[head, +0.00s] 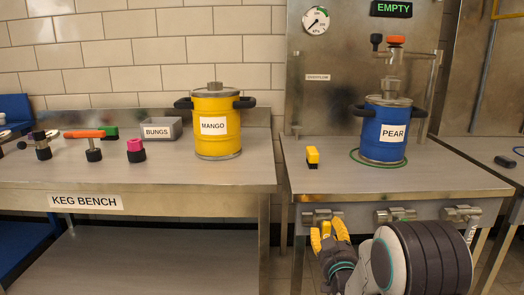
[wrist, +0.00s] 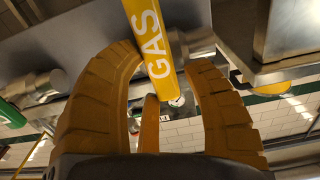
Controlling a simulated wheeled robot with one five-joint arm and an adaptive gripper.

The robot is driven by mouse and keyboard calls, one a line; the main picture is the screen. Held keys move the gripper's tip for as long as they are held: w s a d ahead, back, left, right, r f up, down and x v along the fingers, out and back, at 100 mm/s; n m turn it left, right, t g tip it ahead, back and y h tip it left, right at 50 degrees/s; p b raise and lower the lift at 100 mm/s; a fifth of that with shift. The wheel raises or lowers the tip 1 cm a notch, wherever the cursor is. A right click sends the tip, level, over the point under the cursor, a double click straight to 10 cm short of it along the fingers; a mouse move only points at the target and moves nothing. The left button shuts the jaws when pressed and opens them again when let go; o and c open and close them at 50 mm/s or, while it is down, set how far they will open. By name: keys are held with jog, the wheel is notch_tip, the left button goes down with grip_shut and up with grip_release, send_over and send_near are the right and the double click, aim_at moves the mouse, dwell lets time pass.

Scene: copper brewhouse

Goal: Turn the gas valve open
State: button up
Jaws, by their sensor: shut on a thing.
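The gas valve's yellow lever (wrist: 150,35), marked GAS, runs between the two yellow fingers of my gripper (wrist: 165,70) in the wrist view. The fingers are shut on it. In the head view my gripper (head: 328,236) is at the left-hand valve (head: 322,216) on the front of the right bench. Only a small part of the lever (head: 326,230) shows there, below the valve body, with my fingers around it. The lever's exact angle is hard to tell.
Two more valves, a middle one (head: 395,215) and a right one (head: 462,214), sit along the same front edge. The keg bench (head: 215,175) is at left.

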jog(key=shift+o, duration=0.5)
jog(key=shift+a, duration=0.2)
jog(key=shift+c, duration=0.5)
jog(key=shift+a+f, duration=0.1)
jog(key=shift+a, duration=0.05)
jog(key=shift+o, duration=0.5)
grip_shut()
jog(key=shift+c, duration=0.5)
grip_release()
